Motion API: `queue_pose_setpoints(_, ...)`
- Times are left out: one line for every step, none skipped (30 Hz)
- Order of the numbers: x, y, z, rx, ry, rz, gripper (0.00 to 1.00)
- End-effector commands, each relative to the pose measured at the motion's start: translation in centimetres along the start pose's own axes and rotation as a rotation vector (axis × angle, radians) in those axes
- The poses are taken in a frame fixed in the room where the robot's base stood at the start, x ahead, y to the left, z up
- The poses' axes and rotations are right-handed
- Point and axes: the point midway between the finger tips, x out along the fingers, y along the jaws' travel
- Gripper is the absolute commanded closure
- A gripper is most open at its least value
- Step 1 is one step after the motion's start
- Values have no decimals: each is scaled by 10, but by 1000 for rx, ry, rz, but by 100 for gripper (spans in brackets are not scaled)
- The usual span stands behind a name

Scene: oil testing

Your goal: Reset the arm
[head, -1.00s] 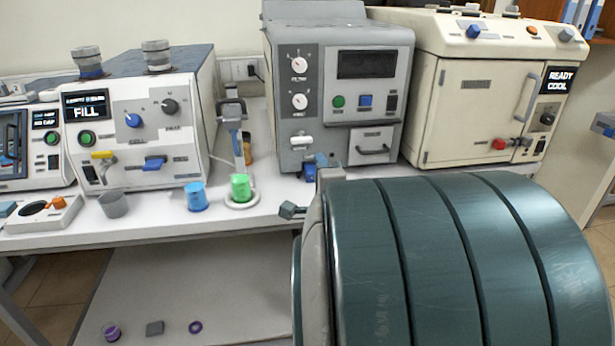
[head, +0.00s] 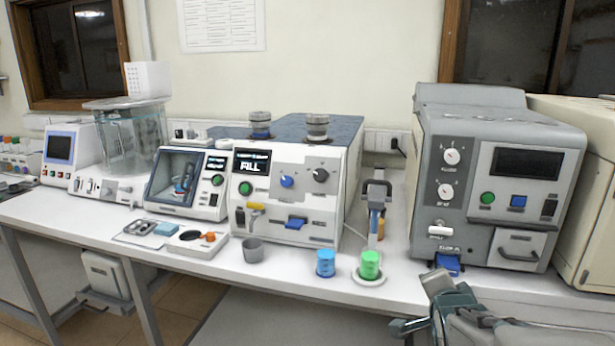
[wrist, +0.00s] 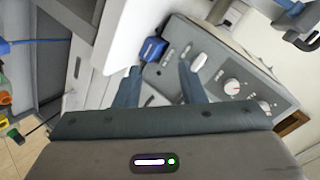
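My gripper (head: 420,306) is at the lower right of the head view, in front of the bench and the grey machine (head: 472,237). In the wrist view my gripper (wrist: 159,72) has its two blue-grey fingers apart, with nothing held between them. The grey machine's front (wrist: 222,78) lies beyond the fingers, with a blue part (wrist: 152,49) at its base. Part of my arm shows at the lower right edge of the head view.
A blue cup (head: 326,263) and a green cup (head: 370,265) on a white dish stand near the bench's front edge. A grey cup (head: 253,250) is to their left, before the FILL machine (head: 325,215). A cream cabinet (head: 590,215) stands at right.

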Motion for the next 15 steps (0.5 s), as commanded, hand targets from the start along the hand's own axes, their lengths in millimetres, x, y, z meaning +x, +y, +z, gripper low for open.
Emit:
queue_pose_setpoints(-12,-6,6,-91,-43,45,64)
queue_pose_setpoints(-17,-5,11,-147,-71,77,64)
queue_pose_setpoints(-25,-3,17,-222,-111,115,64)
queue_pose_setpoints(-31,-2,22,-279,-144,142,64)
queue_pose_setpoints(-38,0,27,-335,-179,168,64)
queue_pose_setpoints(-47,2,34,-410,-229,198,64)
queue_pose_setpoints(-55,3,38,-467,-270,219,64)
queue_pose_setpoints(-63,5,43,-524,-312,237,64)
queue_pose_setpoints(-74,7,49,-597,-371,257,64)
queue_pose_setpoints(-83,8,53,-653,-419,271,64)
queue_pose_setpoints(-92,10,58,-709,-466,281,64)
queue_pose_setpoints(-104,12,63,-778,-529,290,64)
queue_pose_setpoints(-113,14,66,-828,-577,294,64)
queue_pose_setpoints(-122,15,70,-874,-623,297,64)
queue_pose_setpoints(-133,17,73,-932,-681,296,64)
